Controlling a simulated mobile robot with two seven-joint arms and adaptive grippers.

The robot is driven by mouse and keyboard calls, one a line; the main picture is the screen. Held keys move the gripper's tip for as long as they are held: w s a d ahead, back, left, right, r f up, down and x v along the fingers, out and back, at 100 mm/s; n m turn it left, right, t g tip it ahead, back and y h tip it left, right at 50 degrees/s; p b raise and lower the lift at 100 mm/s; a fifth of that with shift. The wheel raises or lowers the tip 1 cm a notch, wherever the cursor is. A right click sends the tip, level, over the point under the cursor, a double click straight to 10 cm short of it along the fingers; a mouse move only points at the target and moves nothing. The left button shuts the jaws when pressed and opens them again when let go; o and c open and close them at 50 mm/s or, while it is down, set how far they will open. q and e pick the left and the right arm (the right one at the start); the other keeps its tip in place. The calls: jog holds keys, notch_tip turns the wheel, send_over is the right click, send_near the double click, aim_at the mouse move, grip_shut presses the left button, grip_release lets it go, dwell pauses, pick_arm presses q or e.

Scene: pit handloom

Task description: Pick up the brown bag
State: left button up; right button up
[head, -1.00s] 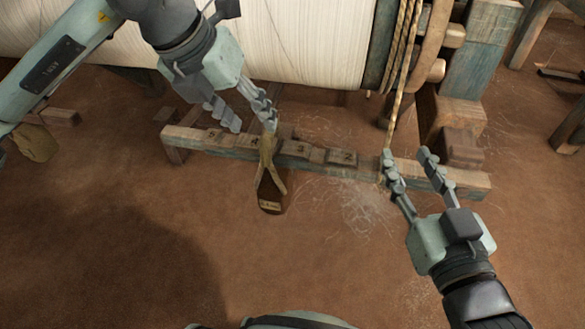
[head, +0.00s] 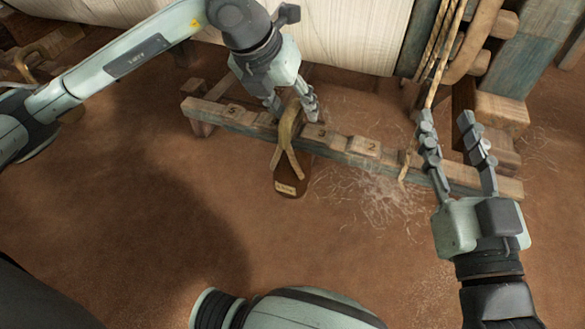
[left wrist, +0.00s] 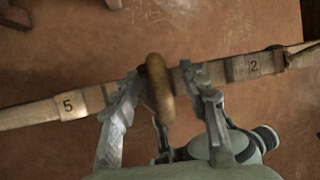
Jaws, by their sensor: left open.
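The brown bag (head: 290,183) hangs against the front of a low wooden rail, with a small pale label near its bottom and a tan strap (head: 289,126) looped up over the rail. My left gripper (head: 294,112) is open at the top of the strap. In the left wrist view the tan strap loop (left wrist: 157,85) stands between the two spread fingers of my left gripper (left wrist: 165,100), with gaps on both sides. The bag's body is not clear in that view. My right gripper (head: 448,130) is open and empty, above the rail's right part.
The wooden rail (head: 450,182) carries numbered blocks, among them a block marked 2 (head: 365,146) and one marked 5 (left wrist: 70,105). The white warp roll (head: 350,35) lies close behind. A rope (head: 440,60) hangs at the right. The floor in front is clear.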

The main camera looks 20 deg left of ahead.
pick_arm(q)
jog(key=shift+c, duration=0.6)
grip_shut()
jog(key=shift+r, duration=0.25)
